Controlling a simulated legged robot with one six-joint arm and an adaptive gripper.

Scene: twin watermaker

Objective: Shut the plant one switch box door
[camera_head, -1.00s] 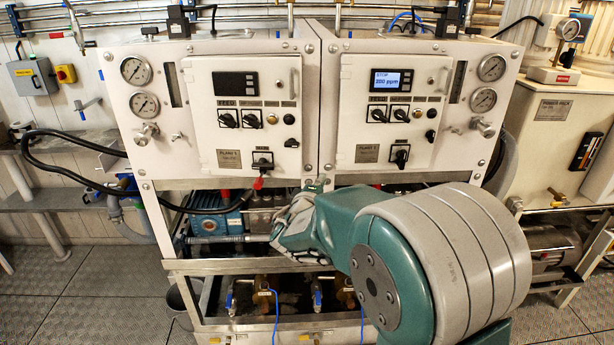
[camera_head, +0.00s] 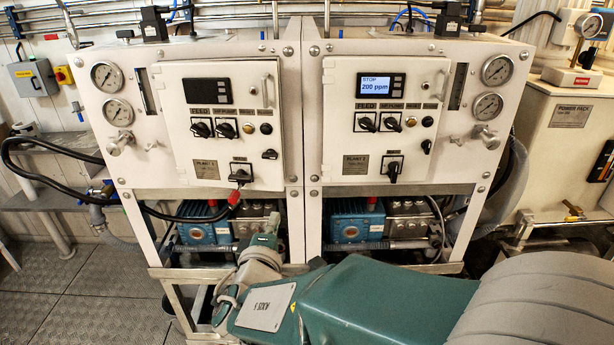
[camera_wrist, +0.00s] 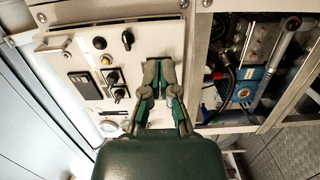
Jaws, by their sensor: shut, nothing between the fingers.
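The plant one switch box door (camera_head: 225,150) is the left white panel, with a dark display, several black knobs and a handle (camera_head: 265,90) at its upper right. It stands near its cabinet face; I cannot tell whether a small gap remains. In the wrist view the door (camera_wrist: 150,42) shows turned sideways behind my gripper (camera_wrist: 159,66). The fingers are together and empty, in front of the door's lower part; contact cannot be told. In the head view my gripper (camera_head: 271,224) is below the box, small and partly lost against the pump.
The plant two box door (camera_head: 400,150), with a lit display, is to the right. Blue pumps (camera_head: 205,232) sit in the open frame below. A black cable (camera_head: 45,140) loops at the left with a red-ended plug under the plant one box. Metal frame rails run below.

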